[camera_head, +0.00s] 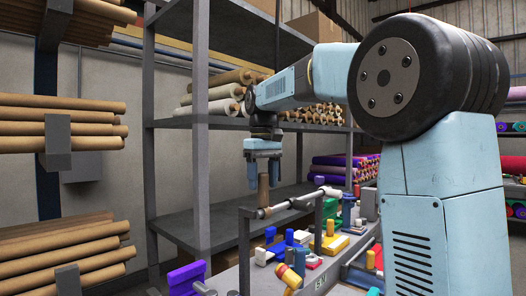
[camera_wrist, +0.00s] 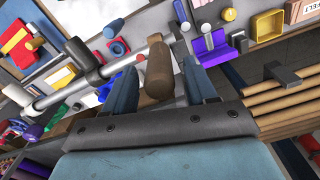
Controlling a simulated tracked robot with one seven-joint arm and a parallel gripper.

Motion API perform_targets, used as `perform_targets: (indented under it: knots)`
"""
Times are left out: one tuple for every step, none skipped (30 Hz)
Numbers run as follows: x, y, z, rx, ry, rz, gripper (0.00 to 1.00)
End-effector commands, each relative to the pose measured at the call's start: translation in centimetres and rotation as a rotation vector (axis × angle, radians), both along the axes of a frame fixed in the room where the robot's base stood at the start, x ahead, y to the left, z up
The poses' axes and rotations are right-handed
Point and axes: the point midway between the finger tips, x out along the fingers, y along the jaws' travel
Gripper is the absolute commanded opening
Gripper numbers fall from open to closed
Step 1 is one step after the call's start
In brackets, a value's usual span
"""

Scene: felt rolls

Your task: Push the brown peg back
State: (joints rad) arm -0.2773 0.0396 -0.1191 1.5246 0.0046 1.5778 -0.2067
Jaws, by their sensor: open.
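The brown peg (camera_head: 263,191) stands upright on the near end of a metal rod (camera_head: 292,203) at the bench's edge. My gripper (camera_head: 263,178) is above it, pointing down, with its fingers on either side of the peg's upper part. In the wrist view the peg (camera_wrist: 158,72) lies between my two open blue fingers (camera_wrist: 160,75). A gap shows on each side of it, wider on the right. The peg's foot meets the rod beside a dark bracket.
A grey shelf (camera_head: 200,150) with felt rolls stands behind. Brown rolls (camera_head: 62,262) are stacked at left.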

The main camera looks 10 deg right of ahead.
Motion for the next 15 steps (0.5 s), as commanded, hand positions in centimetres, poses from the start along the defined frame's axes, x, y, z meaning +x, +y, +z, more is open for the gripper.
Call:
perform_targets:
  knots:
    - [0.1,0.0,1.1,0.000,-0.003,0.000,0.56]
    - [0.1,0.0,1.7,0.000,-0.003,0.000,0.56]
    - [0.1,0.0,2.5,0.000,-0.003,0.000,0.56]
    - [0.1,0.0,3.1,0.000,-0.003,0.000,0.56]
    - [0.2,0.1,3.7,0.000,-0.003,0.001,0.56]
    - [0.2,0.1,4.5,0.001,-0.002,0.001,0.56]
    - [0.2,0.1,5.1,0.001,-0.002,0.001,0.56]
    - [0.2,0.1,5.6,0.001,-0.002,0.001,0.56]
    - [0.2,0.1,6.4,0.001,-0.002,0.001,0.56]
    - [0.2,0.1,6.9,0.000,-0.001,0.001,0.56]
    - [0.2,0.1,7.4,0.000,-0.001,0.001,0.56]
    - [0.2,0.1,8.0,0.000,-0.001,0.001,0.56]
    - [0.2,0.1,8.4,0.000,-0.001,0.001,0.56]
    - [0.2,0.1,8.7,0.000,-0.001,0.001,0.56]
    - [0.2,0.1,9.1,0.000,-0.001,0.001,0.56]
